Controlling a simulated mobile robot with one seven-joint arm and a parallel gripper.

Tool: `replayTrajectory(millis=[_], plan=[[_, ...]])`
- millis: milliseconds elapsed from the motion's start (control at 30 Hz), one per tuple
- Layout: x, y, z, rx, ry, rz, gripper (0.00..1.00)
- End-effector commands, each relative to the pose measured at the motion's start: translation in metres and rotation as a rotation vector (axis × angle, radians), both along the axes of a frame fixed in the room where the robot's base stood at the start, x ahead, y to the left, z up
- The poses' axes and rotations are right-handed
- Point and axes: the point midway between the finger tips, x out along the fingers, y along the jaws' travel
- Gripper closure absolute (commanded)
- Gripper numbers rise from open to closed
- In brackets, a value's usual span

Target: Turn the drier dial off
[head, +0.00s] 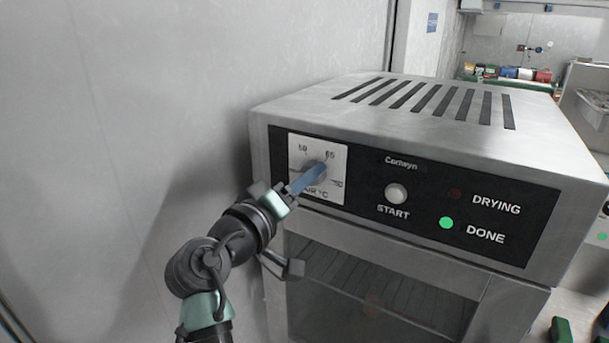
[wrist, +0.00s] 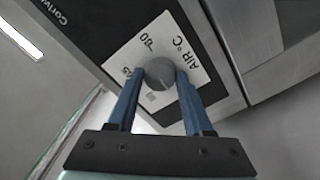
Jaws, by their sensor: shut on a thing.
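The drier (head: 430,130) is a metal box with a black front panel. Its grey round dial (wrist: 159,73) sits on a white plate (head: 337,158) marked with temperatures and "AIR °C". In the wrist view the blue fingers of my gripper (wrist: 158,80) are closed on the dial from both sides. In the head view my gripper (head: 318,172) reaches the dial from the lower left and hides part of it. The dial's pointer mark and exact setting cannot be made out.
To the right of the dial are a START button (head: 396,194), a dark DRYING lamp (head: 455,194) and a lit green DONE lamp (head: 446,223). The drier's door (head: 375,285) lies below the panel. A plain grey wall (head: 150,100) stands close on the left.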

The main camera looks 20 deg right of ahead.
Motion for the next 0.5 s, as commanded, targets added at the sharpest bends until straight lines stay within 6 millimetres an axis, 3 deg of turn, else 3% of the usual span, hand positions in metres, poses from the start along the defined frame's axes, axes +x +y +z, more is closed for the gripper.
replayTrajectory(millis=[500], plan=[[-0.0006,-0.0007,-0.0014,-0.164,0.218,-0.002,1.0]])
